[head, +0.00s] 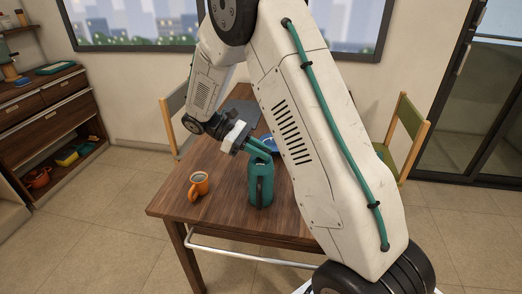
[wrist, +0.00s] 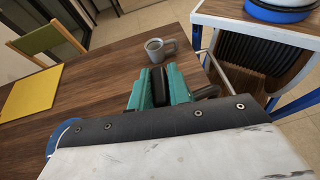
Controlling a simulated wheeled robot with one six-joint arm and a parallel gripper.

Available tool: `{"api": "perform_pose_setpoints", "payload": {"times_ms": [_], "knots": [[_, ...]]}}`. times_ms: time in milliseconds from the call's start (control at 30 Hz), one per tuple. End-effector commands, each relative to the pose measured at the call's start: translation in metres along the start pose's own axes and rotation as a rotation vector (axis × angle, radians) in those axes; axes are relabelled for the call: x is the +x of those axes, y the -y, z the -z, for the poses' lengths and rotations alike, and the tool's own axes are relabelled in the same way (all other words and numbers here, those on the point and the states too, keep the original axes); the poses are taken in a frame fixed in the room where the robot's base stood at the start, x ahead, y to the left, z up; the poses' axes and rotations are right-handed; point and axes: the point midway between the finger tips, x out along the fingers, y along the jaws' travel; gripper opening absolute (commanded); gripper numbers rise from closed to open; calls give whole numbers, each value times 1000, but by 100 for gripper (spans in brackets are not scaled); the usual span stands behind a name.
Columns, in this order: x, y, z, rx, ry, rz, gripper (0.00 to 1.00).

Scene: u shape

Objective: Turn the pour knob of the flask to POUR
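The teal flask (head: 262,185) stands upright on the table, with a dark strip down its near side. In the wrist view my gripper (wrist: 159,78) has one finger on each side of a dark upright piece (wrist: 160,90), which looks like the flask's top. A dark handle-like part (wrist: 208,92) sticks out to its right. I cannot tell whether the fingers press on the dark piece or only stand beside it. The knob's markings are not readable.
A grey-looking mug (wrist: 160,48) shows beyond the fingers in the wrist view. A blue dish (head: 270,142) lies behind the flask. Chairs stand at the table. The table's front left is clear.

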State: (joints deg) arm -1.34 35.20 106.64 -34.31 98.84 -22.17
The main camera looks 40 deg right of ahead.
Motion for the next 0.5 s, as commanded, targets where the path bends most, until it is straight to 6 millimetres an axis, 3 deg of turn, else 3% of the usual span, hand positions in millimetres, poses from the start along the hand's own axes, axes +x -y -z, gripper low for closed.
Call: {"api": "perform_pose_setpoints", "payload": {"times_ms": [67, 367, 500], "knots": [[0, 0, 0, -1, 1, 1, 38], [-2, 0, 0, 0, 1, 0, 38], [-17, 0, 1, 1, 0, -1, 38]]}}
